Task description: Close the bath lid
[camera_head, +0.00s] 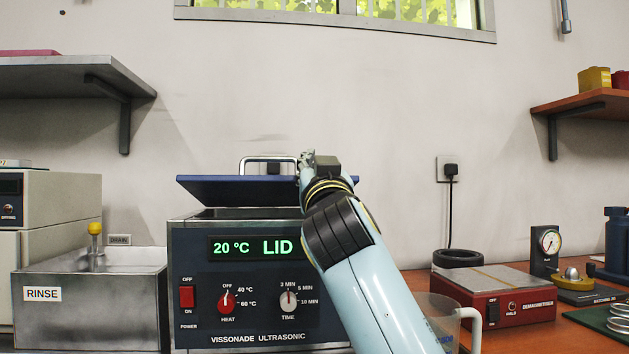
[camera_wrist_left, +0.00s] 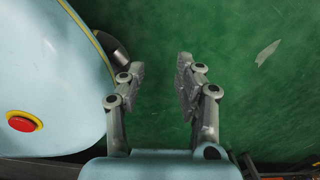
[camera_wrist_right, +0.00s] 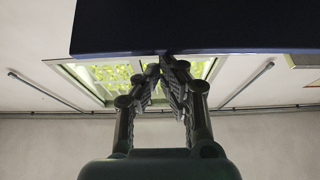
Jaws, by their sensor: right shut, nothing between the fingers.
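The bath lid (camera_head: 225,190) is a dark blue panel with a metal handle (camera_head: 243,162). It stands raised and tilted above the ultrasonic bath (camera_head: 190,275), with a dark gap under it. The bath's display reads "20 °C LID". My right gripper (camera_head: 308,158) is at the right part of the lid, and my wrist hides that part. In the right wrist view the lid (camera_wrist_right: 200,25) fills the top, and the closed, empty fingertips (camera_wrist_right: 163,65) meet its edge in the picture; contact is unclear. My left gripper (camera_wrist_left: 161,68) is open and empty over a green surface.
A rinse basin (camera_head: 60,315) with a yellow-topped tap stands left of the bath. A clear jug (camera_head: 440,312) and a red demagnetiser (camera_head: 490,295) stand to the right. Shelves (camera_head: 85,70) hang on the wall at both sides. The wall above the lid is clear.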

